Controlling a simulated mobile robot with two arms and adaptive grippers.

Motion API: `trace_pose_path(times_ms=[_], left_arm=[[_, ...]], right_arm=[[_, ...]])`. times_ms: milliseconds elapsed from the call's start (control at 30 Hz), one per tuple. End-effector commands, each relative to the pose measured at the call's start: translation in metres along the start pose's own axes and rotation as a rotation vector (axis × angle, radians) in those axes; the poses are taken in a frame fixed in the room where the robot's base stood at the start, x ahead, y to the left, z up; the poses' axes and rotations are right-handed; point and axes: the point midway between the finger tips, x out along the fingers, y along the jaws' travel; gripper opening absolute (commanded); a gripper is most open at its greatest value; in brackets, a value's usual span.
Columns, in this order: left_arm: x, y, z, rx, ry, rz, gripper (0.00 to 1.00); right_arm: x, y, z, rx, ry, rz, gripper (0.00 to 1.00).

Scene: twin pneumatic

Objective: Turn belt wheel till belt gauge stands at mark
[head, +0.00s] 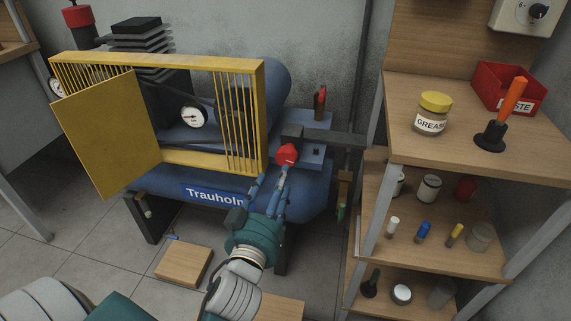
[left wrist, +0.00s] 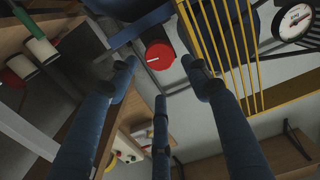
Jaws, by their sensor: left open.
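A red knob (head: 287,154) with a white line on its face, likely the belt wheel, sits on a grey bracket right of the yellow guard. It also shows in the left wrist view (left wrist: 160,56). My left gripper (head: 271,187) is open just in front of it; its three blue fingers spread below and beside the knob in the left wrist view (left wrist: 160,80), with no clear contact. A white round gauge (head: 193,117), likely the belt gauge, stands behind the guard opening; a gauge also shows in the left wrist view (left wrist: 295,22). Its reading is too small to tell. My right gripper is not in view.
The yellow guard (head: 258,110), with its panel (head: 108,135) swung open, stands left of the knob on the blue compressor tank (head: 160,185). A shelf unit (head: 400,160) with jars and tools stands at right. A wooden block (head: 183,264) lies on the floor.

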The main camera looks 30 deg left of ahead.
Motion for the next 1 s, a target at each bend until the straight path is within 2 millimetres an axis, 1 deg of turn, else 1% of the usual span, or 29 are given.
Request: trace_pose_path(times_ms=[100,233,300,400,500,667,900,933,1000], left_arm=[[0.022,0.000,-0.003,0.003,0.005,0.002,0.49],[0.048,0.000,-0.002,0.005,0.004,0.001,0.49],[0.061,0.001,-0.001,0.003,0.003,0.002,0.49],[0.076,0.000,0.000,0.003,0.001,0.001,0.49],[0.088,0.001,0.000,0.003,0.000,0.001,0.49],[0.096,0.000,0.000,0.001,-0.001,0.001,0.49],[0.097,0.000,0.001,0.001,-0.002,0.001,0.49],[0.097,0.000,0.001,0.001,-0.002,0.001,0.47],[0.097,0.000,0.001,0.001,-0.002,0.001,0.33]], right_arm=[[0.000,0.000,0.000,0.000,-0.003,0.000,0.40],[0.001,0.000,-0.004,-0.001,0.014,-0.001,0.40],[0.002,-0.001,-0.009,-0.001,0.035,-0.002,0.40],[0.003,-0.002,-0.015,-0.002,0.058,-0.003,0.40],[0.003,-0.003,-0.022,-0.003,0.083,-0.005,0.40],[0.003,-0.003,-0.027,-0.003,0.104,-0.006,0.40],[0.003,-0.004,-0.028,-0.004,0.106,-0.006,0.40],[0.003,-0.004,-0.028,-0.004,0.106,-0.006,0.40],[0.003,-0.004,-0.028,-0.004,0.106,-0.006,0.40]])
